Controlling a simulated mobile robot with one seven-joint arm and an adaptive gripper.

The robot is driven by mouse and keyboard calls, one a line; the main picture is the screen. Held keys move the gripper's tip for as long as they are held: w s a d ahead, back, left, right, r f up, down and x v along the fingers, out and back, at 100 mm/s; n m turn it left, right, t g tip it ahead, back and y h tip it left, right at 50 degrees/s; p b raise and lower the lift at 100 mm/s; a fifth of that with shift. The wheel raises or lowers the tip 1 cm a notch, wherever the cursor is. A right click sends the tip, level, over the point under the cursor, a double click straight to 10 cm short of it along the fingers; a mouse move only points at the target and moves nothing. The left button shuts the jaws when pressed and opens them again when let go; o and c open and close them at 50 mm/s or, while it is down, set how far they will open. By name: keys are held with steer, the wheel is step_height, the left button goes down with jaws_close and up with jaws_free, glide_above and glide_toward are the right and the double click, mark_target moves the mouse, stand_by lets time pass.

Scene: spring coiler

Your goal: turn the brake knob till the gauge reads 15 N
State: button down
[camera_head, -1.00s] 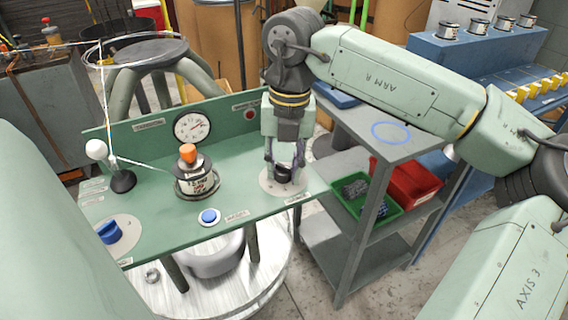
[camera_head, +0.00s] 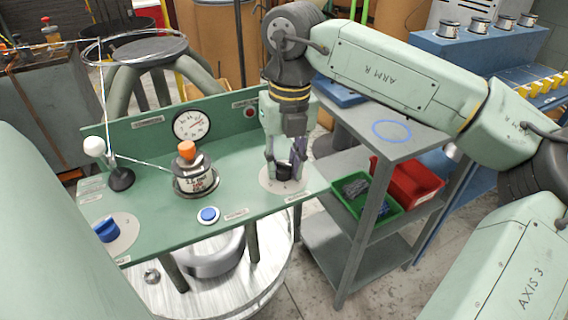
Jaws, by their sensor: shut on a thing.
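My gripper (camera_head: 285,167) points down at the right end of the green bench (camera_head: 242,187). It is shut on a dark round knob (camera_head: 284,173), which sits on a pale round plate (camera_head: 268,183). The fingers hide part of the knob. The labels are too small to read, but this appears to be the brake knob. The round white gauge (camera_head: 192,125) is on the bench's upright back panel. Its red needle points to the upper right; the figures are too small to read.
A blue knob (camera_head: 106,232) is at the bench's left end, and a blue button (camera_head: 208,215) at its front edge. A spool with an orange top (camera_head: 187,150) and a white-ball lever (camera_head: 94,146) stand on the bench. A grey cart (camera_head: 355,125) is close on the right.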

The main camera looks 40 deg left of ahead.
steer(key=n, duration=0.6)
steer(key=shift+w+n, duration=0.1)
steer(key=shift+n, duration=0.2)
stand_by(0.4)
steer(key=c, duration=1.3)
jaws_free()
steer(key=shift+r, duration=0.1)
steer(key=r, duration=1.2)
steer(key=shift+w, duration=0.3)
steer(key=shift+f, duration=0.1)
